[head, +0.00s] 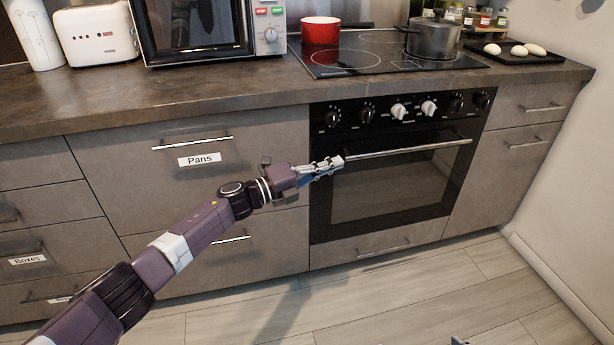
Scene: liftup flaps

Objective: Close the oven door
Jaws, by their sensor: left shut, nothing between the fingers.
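The oven door (395,187) is a dark glass panel with a long metal handle (410,149) along its top. It looks upright and flush with the oven front, so it appears shut; a very small gap could not be told from here. My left gripper (338,162) is shut and empty, in front of the upper left part of the door. Its tips are at the left end of the handle; whether they touch it I cannot tell. A small grey piece at the bottom edge may be the tip of my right gripper (457,341); the rest is out of view.
The oven's control panel (400,109) has several knobs. The cooktop (365,62) above bears a red pot (320,31) and a grey pot (433,40). A microwave (205,28) and toaster (95,34) stand on the counter. The floor (410,290) before the oven is clear.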

